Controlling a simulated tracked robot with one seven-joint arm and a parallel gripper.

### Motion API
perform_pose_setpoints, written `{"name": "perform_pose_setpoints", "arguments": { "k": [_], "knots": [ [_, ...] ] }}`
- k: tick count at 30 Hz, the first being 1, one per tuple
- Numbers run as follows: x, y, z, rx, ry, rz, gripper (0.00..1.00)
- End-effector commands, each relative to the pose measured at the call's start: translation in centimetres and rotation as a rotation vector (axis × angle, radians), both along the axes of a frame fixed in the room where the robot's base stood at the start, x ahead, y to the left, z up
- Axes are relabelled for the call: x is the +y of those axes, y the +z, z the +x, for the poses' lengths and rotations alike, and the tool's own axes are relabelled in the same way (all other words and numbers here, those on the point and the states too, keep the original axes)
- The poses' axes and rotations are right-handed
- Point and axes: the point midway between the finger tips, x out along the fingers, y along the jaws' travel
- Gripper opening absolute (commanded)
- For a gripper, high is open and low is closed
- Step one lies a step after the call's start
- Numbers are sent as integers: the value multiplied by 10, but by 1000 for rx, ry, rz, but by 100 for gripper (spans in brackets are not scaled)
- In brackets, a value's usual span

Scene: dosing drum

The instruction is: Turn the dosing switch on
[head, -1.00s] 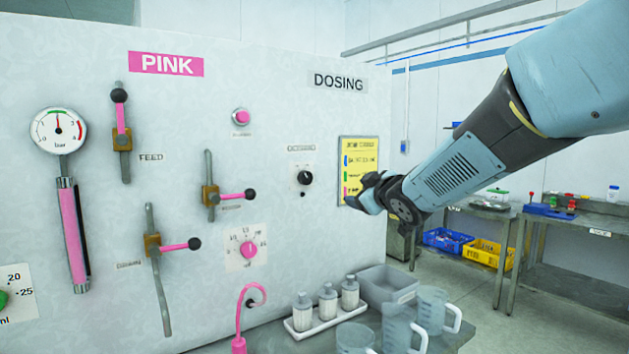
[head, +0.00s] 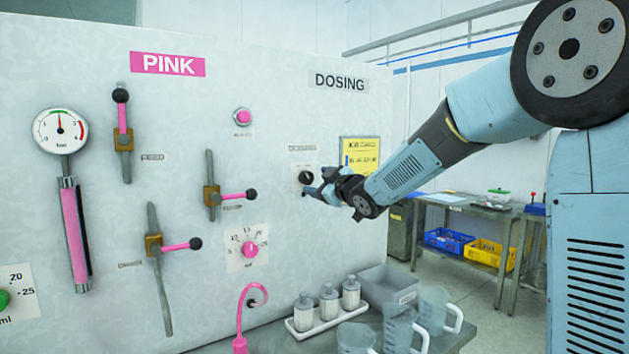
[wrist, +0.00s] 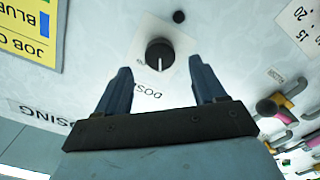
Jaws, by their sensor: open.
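The dosing switch (head: 305,178) is a black round knob on a white plate on the wall panel, under a small DOSING label. In the wrist view the knob (wrist: 159,54) shows a white pointer line, aimed toward the label below it in that picture. My gripper (head: 312,191) is in front of the panel, just right of and below the knob. In the wrist view my gripper (wrist: 160,78) has its two dark fingers apart, with the knob ahead, between and beyond the tips. Nothing is between the fingers, and I see no contact with the knob.
A yellow job card (head: 361,152) hangs right of the switch, partly behind my arm. Pink-handled levers (head: 238,195) and a pink dial (head: 249,249) are to the left. Below stand a white tray of bottles (head: 327,317), a grey bin (head: 388,285) and clear jugs (head: 433,308).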

Motion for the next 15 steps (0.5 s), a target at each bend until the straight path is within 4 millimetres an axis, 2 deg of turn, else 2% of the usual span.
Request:
{"name": "perform_pose_setpoints", "arguments": {
  "k": [6, 15],
  "knots": [
    [19, 0, 27, 1, 1, 2, 70],
    [29, 0, 43, -1, 0, -1, 70]
  ]
}}
